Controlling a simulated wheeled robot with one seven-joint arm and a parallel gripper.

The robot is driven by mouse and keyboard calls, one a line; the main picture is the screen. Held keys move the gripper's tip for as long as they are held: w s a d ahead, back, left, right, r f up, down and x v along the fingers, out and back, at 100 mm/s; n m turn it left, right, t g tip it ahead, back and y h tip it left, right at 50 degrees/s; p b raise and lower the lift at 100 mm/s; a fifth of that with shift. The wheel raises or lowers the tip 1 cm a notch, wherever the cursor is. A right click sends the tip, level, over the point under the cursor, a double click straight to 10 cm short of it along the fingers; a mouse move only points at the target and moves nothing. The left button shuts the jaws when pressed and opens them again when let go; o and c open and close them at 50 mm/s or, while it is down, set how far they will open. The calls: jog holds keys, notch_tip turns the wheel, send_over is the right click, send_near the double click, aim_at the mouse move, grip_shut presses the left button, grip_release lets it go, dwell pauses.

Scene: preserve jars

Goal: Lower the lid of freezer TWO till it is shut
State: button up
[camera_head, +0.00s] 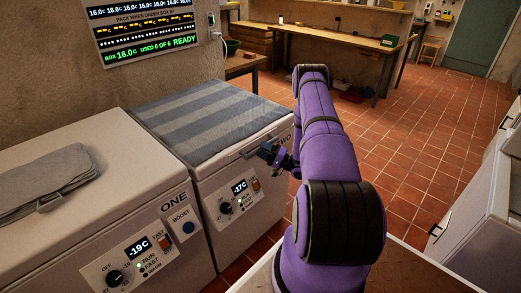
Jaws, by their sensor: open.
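Freezer TWO (222,203) is the white chest freezer in the middle. Its lid (236,160) lies level on top, and a grey striped cloth covers most of it. From here the lid looks down, but I cannot tell whether a thin gap is left. A handle (247,153) runs along the lid's front edge. The front panel reads -17C. My gripper (268,149) is open, at the front right of the lid beside the handle. I cannot tell whether it touches the handle. My purple arm hides part of the freezer's right side.
Freezer ONE (110,165) stands at the left, reading -19C, with a folded grey cloth (45,182) on its lid. A status board (145,30) hangs on the wall. White units (480,215) stand at the right. Tiled floor (410,150) is free beyond my arm.

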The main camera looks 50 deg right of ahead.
jog(key=v, duration=0.9)
jog(key=shift+s, duration=0.1)
